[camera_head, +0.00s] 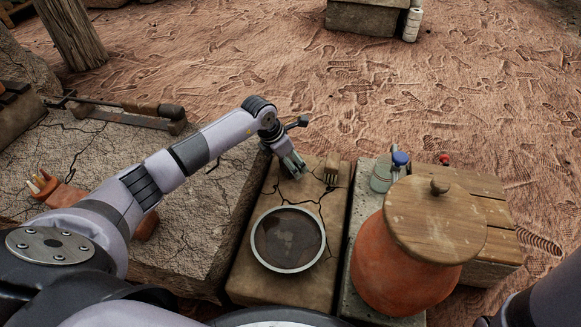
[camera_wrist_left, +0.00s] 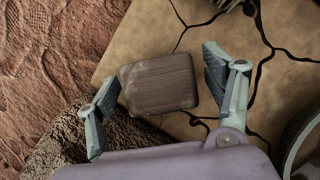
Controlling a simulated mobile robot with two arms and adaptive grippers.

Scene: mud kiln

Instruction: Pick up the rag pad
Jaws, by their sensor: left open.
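A brown rounded block with a wood-like grain (camera_wrist_left: 158,84) lies on the cracked tan slab in the left wrist view; it is the likeliest rag pad, though its look does not settle that. My left gripper (camera_wrist_left: 161,76) is open, with one finger on each side of the block. The left finger is close to the block's edge, and a gap shows on the right; I cannot tell if either touches. In the head view, my left gripper (camera_head: 293,163) is over the slab's far left corner and hides the block. My right gripper is out of view.
A round sieve or dish (camera_head: 287,239) lies on the slab (camera_head: 250,288). A small bristly brush (camera_head: 332,168) stands at its far edge. A glass jar (camera_head: 382,177) and a lidded clay pot (camera_head: 405,250) stand to the right. A rough stone block (camera_head: 190,235) borders the left.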

